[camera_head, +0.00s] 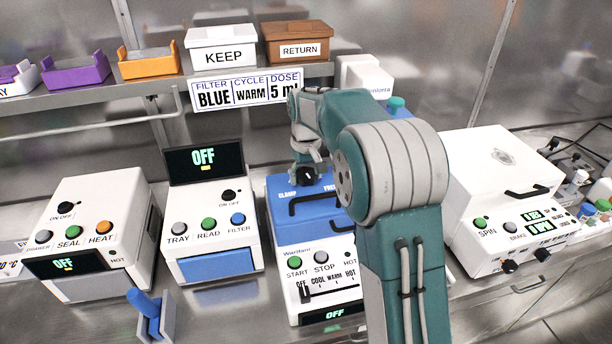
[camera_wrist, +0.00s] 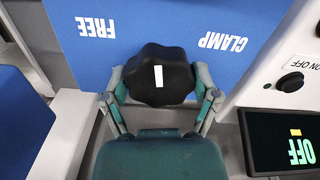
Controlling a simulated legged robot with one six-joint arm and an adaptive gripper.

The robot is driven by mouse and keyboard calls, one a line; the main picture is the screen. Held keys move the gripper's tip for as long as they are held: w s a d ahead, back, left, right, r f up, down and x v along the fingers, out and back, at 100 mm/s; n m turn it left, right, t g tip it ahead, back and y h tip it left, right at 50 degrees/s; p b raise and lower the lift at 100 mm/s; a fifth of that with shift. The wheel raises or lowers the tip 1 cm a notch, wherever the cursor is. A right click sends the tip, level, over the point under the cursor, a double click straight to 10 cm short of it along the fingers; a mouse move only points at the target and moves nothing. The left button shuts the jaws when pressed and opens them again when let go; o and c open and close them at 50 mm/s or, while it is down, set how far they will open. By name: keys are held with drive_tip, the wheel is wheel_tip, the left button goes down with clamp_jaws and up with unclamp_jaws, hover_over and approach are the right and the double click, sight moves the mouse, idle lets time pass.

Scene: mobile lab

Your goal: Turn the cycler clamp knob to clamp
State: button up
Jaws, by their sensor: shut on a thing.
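The cycler (camera_head: 288,225) is a white box with a blue lid in the middle of the bench in the head view. Its black lobed clamp knob (camera_wrist: 158,76) sits on the blue lid in the wrist view. My gripper (camera_wrist: 159,84) has one finger on each side of the knob and is shut on it. The knob's white mark is nearly upright in the picture, between the upside-down words FREE, at left, and CLAMP, at right. In the head view my gripper (camera_head: 306,172) is over the back of the lid, and my arm hides part of the cycler.
A black lid handle (camera_head: 318,203) is in front of my gripper. A device with an OFF screen (camera_head: 203,158) stands to the left, and a white spinner (camera_head: 500,205) to the right. A shelf (camera_head: 150,97) with bins runs behind. A sign reads BLUE, WARM, 5 ml.

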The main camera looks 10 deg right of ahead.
drive_tip(key=m, duration=0.4)
drive_tip(key=shift+m, duration=0.3)
drive_tip(key=m, duration=0.4)
drive_tip(key=shift+m, duration=0.3)
drive_tip(key=m, duration=0.4)
drive_tip(key=shift+m, duration=2.5)
drive_tip(key=o, duration=1)
drive_tip(key=shift+w, duration=0.1)
